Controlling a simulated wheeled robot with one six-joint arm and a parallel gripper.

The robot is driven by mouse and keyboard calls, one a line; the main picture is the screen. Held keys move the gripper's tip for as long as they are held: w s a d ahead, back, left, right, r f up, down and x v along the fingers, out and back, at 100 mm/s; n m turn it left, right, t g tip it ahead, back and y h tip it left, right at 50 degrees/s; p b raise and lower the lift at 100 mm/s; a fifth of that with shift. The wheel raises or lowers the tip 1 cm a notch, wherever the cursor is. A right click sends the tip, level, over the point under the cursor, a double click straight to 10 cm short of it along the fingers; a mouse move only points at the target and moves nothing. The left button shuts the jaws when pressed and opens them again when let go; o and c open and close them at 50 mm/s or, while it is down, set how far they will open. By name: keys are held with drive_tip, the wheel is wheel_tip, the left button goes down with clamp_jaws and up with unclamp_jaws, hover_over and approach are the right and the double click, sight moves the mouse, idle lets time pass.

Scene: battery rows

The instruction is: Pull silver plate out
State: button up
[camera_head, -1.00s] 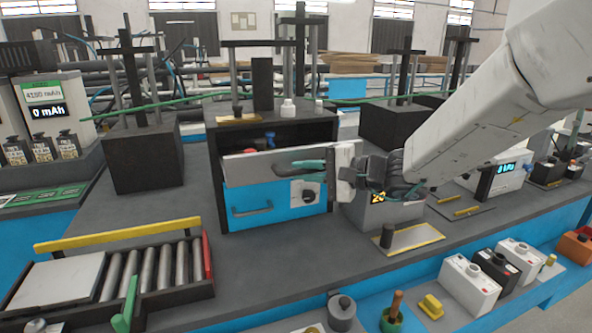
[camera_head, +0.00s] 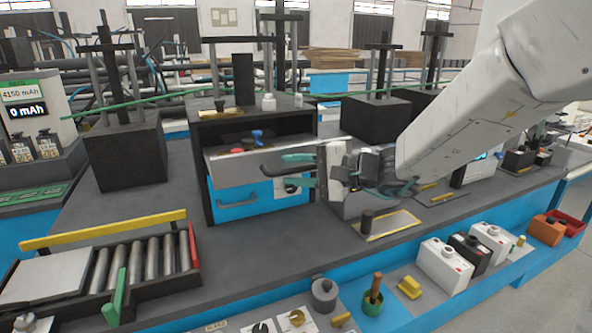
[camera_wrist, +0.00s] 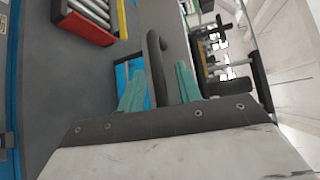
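The silver plate (camera_head: 232,171) is the long metal front of a drawer in the dark box with a blue lower front. It stands forward of the box, and a red and a blue part show behind its top edge. My gripper (camera_head: 283,170) is at the plate's right part, its green fingers spread apart. In the wrist view, a dark curved handle (camera_wrist: 156,62) lies between the fingers of my gripper (camera_wrist: 160,82), with a gap beside the right finger. My fingers hide part of the plate.
The dark box (camera_head: 254,127) stands on the grey bench. A blue lower drawer (camera_head: 240,204) has its own handle. A roller tray (camera_head: 125,268) lies at front left. White and dark batteries (camera_head: 445,265) line the front right shelf.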

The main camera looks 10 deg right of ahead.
drive_tip(key=v, duration=0.7)
drive_tip(key=shift+s+d, duration=0.25)
drive_tip(key=shift+d, duration=0.05)
drive_tip(key=shift+r, duration=0.1)
drive_tip(key=s+d+f+n+g+h, duration=0.1)
drive_tip(key=s+f+n+g+h, duration=0.2)
drive_tip(key=s, duration=0.5)
drive_tip(key=s+d+f+n+g+h, duration=0.1)
drive_tip(key=s+f+g+h, duration=0.3)
drive_tip(key=s, duration=0.5)
drive_tip(key=s+d+r+n+h, duration=0.2)
drive_tip(key=s+d+n+h, duration=0.1)
drive_tip(key=s+d+h, duration=0.4)
drive_tip(key=s+d, duration=0.3)
drive_tip(key=shift+t, duration=0.4)
